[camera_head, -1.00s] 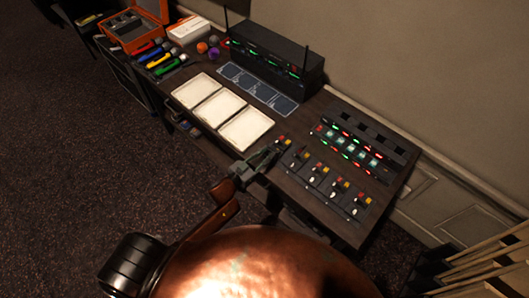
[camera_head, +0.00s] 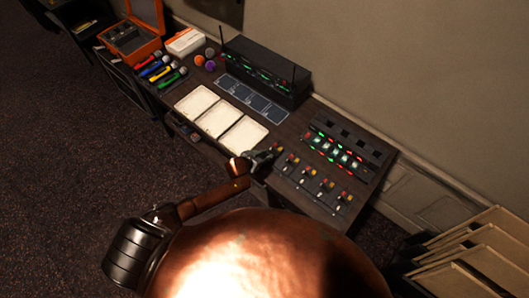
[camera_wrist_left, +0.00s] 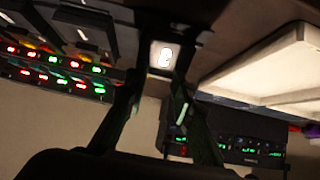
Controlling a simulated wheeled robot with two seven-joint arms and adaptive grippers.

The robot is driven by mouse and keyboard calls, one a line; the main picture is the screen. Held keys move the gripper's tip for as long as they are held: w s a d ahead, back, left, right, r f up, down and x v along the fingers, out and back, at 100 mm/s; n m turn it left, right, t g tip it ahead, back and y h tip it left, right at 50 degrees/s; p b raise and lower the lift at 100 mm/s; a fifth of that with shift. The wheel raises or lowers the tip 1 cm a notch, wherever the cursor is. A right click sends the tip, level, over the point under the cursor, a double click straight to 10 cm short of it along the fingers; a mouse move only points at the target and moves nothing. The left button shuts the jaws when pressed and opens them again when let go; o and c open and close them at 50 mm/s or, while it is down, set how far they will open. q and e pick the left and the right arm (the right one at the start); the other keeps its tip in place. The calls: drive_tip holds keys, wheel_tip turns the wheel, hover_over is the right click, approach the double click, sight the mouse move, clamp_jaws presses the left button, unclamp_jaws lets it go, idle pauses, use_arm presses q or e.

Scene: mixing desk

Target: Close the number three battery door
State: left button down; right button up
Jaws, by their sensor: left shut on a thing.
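A row of dark packs with orange and yellow parts (camera_head: 308,180) lies along the desk's front right. My left gripper (camera_head: 260,159) is low at the left end of this row, beside the pale trays. In the left wrist view my dark fingers (camera_wrist_left: 158,88) stand either side of a small white tag (camera_wrist_left: 164,54) with a single digit, which I cannot read surely. The gripper is shut on a small dark pack part at that end; the fingers hide most of it. I cannot tell which part is the number three door, or its angle. My right gripper is not in view.
Pale trays (camera_head: 218,117) lie left of the gripper. A rack unit with antennas (camera_head: 262,72) stands behind, and a charger with red and green lights (camera_head: 340,148) behind the packs. Coloured microphones (camera_head: 160,70) lie at far left. Wooden panels (camera_head: 480,250) stand at right.

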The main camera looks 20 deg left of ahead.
sight(271, 151)
use_arm(q)
drive_tip(key=shift+w+d+r+g+y+p, duration=0.25)
drive_tip(key=shift+w+r+g+p, duration=0.3)
drive_tip(key=shift+p, duration=0.45)
drive_tip(key=shift+w+f+g+p, duration=0.15)
drive_tip(key=shift+w+g+p, duration=0.2)
drive_tip(key=shift+g, duration=0.2)
drive_tip(key=shift+w+d+f+g+y, duration=0.2)
drive_tip(key=shift+g+y, duration=0.15)
drive_tip(key=shift+g, duration=0.15)
drive_tip(key=shift+w+f+g, duration=0.15)
drive_tip(key=shift+f+g, duration=0.05)
drive_tip(key=shift+g, duration=0.2)
drive_tip(key=shift+w+d+f+g+y+b, duration=0.2)
drive_tip(key=shift+w+f+g+y+b, duration=0.15)
drive_tip(key=shift+g+b, duration=0.4)
drive_tip(key=shift+w+d+f+g+y+b, duration=0.15)
drive_tip(key=shift+f+g+y+b, duration=0.1)
drive_tip(key=shift+g+b, duration=0.45)
drive_tip(key=shift+w+a+f+g+y+b, duration=0.1)
drive_tip(key=shift+f+g+y+b, duration=0.2)
drive_tip(key=shift+b, duration=0.55)
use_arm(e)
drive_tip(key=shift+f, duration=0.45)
use_arm(q)
drive_tip(key=shift+r, duration=0.2)
